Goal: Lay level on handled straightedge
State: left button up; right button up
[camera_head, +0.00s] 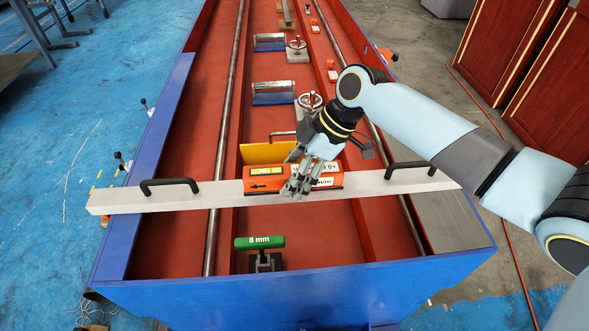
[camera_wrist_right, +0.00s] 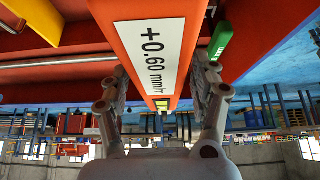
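The straightedge (camera_head: 220,197) is a long pale bar lying across the blue-and-red trough, with two black handles. The level (camera_head: 265,183), an orange block with a yellow-green vial and a black arrow, appears to lie on the bar between the handles, lengthwise along it. My right gripper (camera_head: 297,171) is over the level's middle and hides part of it. In the right wrist view its fingers (camera_wrist_right: 160,90) stand either side of the level (camera_wrist_right: 192,20), with slim gaps seeming to show; the "+0.60 mm/m" label faces the camera. My left gripper is out of view.
A green roller marked 8 mm (camera_head: 260,242) stands in front of the bar. A yellow plate (camera_head: 262,153) is right behind the level. Shiny rollers (camera_head: 272,93) and handwheels (camera_head: 309,101) sit farther back in the trough. Long rods run along both sides.

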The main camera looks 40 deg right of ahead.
jog(key=v, duration=1.1)
jog(key=shift+d+f, duration=0.1)
jog(key=shift+s+d+r, duration=0.1)
jog(key=shift+r, duration=0.4)
